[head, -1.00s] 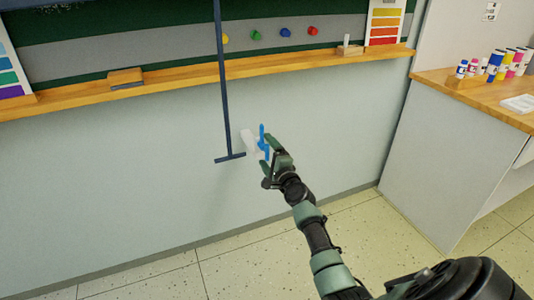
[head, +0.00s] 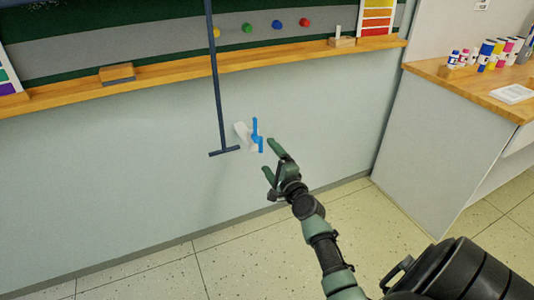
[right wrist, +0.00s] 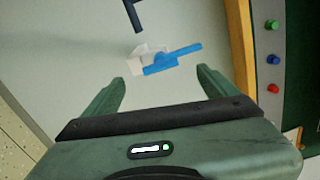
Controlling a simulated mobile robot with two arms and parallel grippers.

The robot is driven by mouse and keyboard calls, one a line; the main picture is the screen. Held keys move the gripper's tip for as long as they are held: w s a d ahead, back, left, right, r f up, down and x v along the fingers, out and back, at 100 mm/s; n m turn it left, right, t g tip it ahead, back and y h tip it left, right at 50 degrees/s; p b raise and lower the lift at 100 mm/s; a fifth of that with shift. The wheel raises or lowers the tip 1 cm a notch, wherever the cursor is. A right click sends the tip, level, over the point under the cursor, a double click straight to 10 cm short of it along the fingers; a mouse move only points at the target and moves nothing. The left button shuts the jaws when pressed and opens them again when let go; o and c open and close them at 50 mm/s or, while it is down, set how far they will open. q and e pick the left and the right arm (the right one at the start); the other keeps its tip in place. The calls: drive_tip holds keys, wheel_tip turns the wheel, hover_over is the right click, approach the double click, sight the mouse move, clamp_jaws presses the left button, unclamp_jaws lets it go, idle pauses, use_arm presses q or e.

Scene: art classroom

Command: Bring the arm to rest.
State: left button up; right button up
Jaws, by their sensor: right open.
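My right gripper (head: 271,160) is open and empty, its green fingers apart, in front of the pale wall below the board ledge. In the right wrist view the open fingers (right wrist: 160,90) point toward a blue lever (right wrist: 172,60) on a white bracket (right wrist: 137,62). In the head view the blue lever (head: 257,135) stands about upright on the white bracket (head: 242,133), just left of the fingertips and apart from them. My left gripper is not in view.
A dark T-shaped bar (head: 218,100) hangs left of the lever. A wooden ledge (head: 220,66) runs along the board above. At right a wood-topped counter (head: 450,83) holds several paint bottles. The speckled floor (head: 230,262) in front of the wall is clear.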

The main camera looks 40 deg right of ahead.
idle(0.5)
drive_tip(key=s+a+f+n+g+y, duration=0.3)
drive_tip(key=s+a+f+n+g, duration=0.2)
drive_tip(key=s+a+f+n, duration=0.55)
drive_tip(key=s+a+f+n+g+y, duration=0.3)
drive_tip(key=s+a+f+n+g, duration=0.35)
drive_tip(key=a+f, duration=0.65)
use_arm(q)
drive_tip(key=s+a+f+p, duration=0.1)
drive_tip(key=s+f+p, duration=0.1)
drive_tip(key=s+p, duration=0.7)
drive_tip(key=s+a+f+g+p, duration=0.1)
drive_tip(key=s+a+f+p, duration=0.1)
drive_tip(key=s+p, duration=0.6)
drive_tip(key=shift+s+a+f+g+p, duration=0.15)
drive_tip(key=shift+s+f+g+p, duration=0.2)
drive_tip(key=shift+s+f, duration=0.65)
use_arm(e)
drive_tip(key=s+f+n+g, duration=0.1)
drive_tip(key=s+f, duration=0.3)
drive_tip(key=s, duration=0.7)
drive_tip(key=s+d+f+n+g+h, duration=0.1)
drive_tip(key=s+f+n, duration=0.3)
drive_tip(key=s, duration=0.8)
drive_tip(key=s+f+n+g, duration=0.3)
drive_tip(key=s+f, duration=0.1)
drive_tip(key=s, duration=0.8)
drive_tip(key=shift+s+d+f+h, duration=0.15)
drive_tip(key=shift+s+f+h, duration=0.15)
drive_tip(key=shift+f, duration=0.1)
